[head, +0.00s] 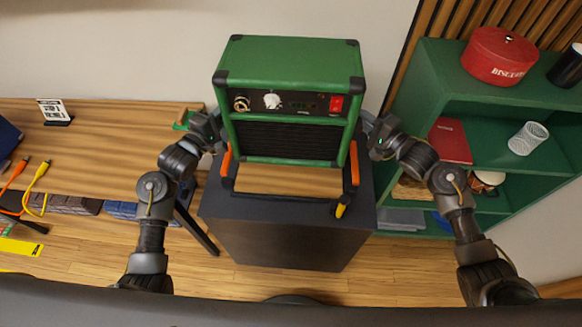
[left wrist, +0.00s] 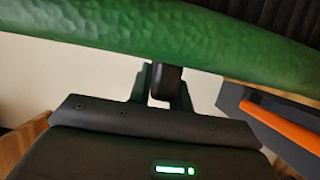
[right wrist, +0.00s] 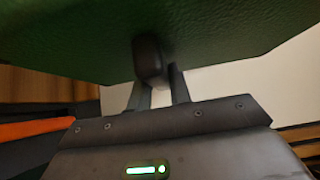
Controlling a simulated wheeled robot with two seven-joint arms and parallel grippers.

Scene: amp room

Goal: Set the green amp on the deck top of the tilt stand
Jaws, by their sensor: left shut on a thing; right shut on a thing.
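The green amp (head: 290,60) is upright in the head view, its black grille and knob panel facing me. It is over the tilt stand (head: 285,198), a dark frame with orange-tipped side arms and a wooden deck top (head: 285,181). The amp covers the back of the deck; I cannot tell whether its underside touches it. My left gripper (head: 219,127) is shut on a black side grip (left wrist: 166,82) at the amp's left. My right gripper (head: 371,132) is shut on the matching grip (right wrist: 151,60) at the right. An orange stand arm (left wrist: 285,122) shows beside the left gripper.
The stand is on a dark pedestal (head: 280,240). A wooden bench (head: 110,140) with cables and small items is at left. A green shelf (head: 455,110) holding a red biscuit tin (head: 498,56) stands close to my right arm. A wall is behind the amp.

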